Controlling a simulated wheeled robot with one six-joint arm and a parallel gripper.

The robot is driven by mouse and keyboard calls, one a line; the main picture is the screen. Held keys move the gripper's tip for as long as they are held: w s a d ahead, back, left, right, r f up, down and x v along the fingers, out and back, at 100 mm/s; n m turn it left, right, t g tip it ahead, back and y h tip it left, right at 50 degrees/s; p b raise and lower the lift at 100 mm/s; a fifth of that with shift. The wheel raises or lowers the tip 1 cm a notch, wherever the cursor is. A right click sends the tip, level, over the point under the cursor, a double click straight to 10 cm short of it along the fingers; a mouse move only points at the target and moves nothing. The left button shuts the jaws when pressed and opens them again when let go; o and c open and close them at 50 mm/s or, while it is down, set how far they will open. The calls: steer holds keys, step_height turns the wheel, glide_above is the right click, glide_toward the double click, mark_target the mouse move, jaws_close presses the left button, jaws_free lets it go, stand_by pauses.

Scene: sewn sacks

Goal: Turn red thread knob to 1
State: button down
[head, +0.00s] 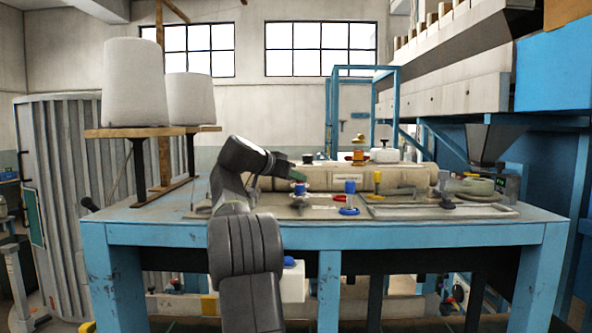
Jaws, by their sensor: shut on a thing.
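The fingertips partly hide the knob. Its markings are too small to read, so its setting cannot be told.
A blue knob (350,187) on a post with a blue ring below stands just right of my gripper. A long beige roll (400,178) lies across the back. Large white thread cones (135,82) stand on a raised shelf at left.

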steer(key=shift+m+h+p, duration=0.3)
steer(key=shift+m+p, duration=0.05)
steer(key=shift+m, duration=0.05)
steer(key=c, duration=1.2)
jaws_free()
steer(key=shift+c, duration=0.2)
steer(key=b+v, duration=0.1)
steer(key=v, duration=1.2)
steer(key=shift+a+r+b, duration=0.3)
steer(key=shift+a+r, duration=0.05)
steer(key=shift+a, duration=0.05)
